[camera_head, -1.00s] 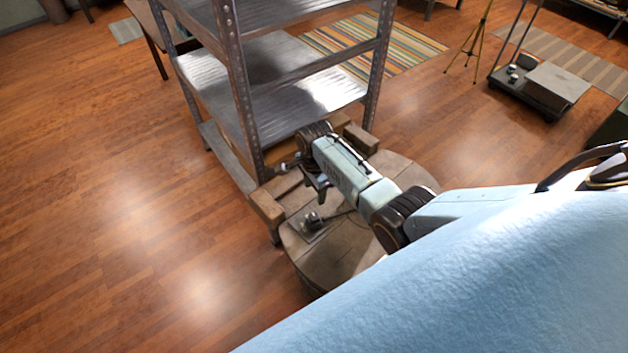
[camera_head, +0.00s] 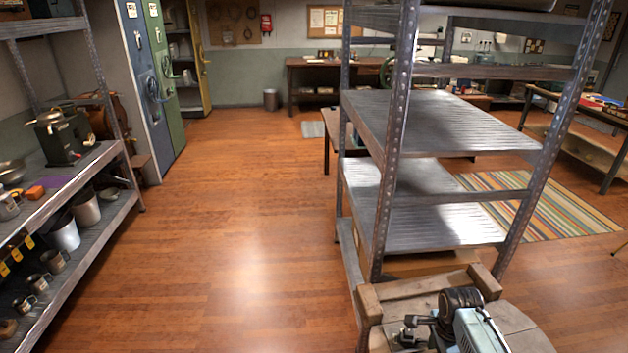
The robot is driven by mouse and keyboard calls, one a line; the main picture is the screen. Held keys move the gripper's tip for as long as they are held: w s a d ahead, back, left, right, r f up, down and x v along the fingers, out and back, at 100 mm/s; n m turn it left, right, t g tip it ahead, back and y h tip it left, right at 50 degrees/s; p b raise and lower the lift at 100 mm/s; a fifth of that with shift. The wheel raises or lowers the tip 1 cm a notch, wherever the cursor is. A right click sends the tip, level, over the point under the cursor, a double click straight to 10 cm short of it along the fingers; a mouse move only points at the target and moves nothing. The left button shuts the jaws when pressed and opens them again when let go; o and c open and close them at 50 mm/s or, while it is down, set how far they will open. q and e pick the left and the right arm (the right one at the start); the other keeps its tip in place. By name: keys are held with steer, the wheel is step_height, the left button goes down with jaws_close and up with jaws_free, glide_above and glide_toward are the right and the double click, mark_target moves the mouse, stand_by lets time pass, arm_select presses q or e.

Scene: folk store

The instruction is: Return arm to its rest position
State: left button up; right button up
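My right arm (camera_head: 478,330) enters at the bottom right edge over a round wooden table (camera_head: 525,330). Its dark wrist is beside the table's wooden edge blocks, close to the metal shelf rack (camera_head: 430,230). The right gripper (camera_head: 422,321) is small and partly hidden by the wrist, so its opening cannot be made out. A small dark metal object (camera_head: 407,337) sits on the table close to the gripper; I cannot tell if they touch. My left gripper is out of view.
The rack's visible shelves are empty. Shelving on the left (camera_head: 85,235) holds metal mugs and pots. Blue and green lockers (camera_head: 150,80) stand behind it. Wooden floor (camera_head: 235,230) is clear between. A striped rug (camera_head: 545,205) lies right of the rack.

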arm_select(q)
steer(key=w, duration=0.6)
arm_select(e)
steer(key=s+a+r+n+t, duration=0.2)
steer(key=s+a+r+n, duration=0.2)
steer(key=s+r+n, duration=0.55)
steer(key=s+a+r+n+t, duration=0.2)
steer(key=s+a+r+n, duration=0.15)
steer(key=s+n, duration=1)
steer(key=s+f+m+g+b, duration=0.3)
steer(key=f+b, duration=0.4)
steer(key=f, duration=2.3)
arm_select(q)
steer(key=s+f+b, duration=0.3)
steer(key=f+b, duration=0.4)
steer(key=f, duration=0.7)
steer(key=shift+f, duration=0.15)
arm_select(e)
steer(key=s+d+f, duration=0.1)
steer(key=s+f, duration=0.8)
steer(key=f, duration=0.3)
steer(key=s+d+f, duration=0.2)
steer(key=s+f, duration=0.6)
steer(key=f, duration=0.3)
steer(key=shift+s+f, duration=0.35)
steer(key=shift+s, duration=0.05)
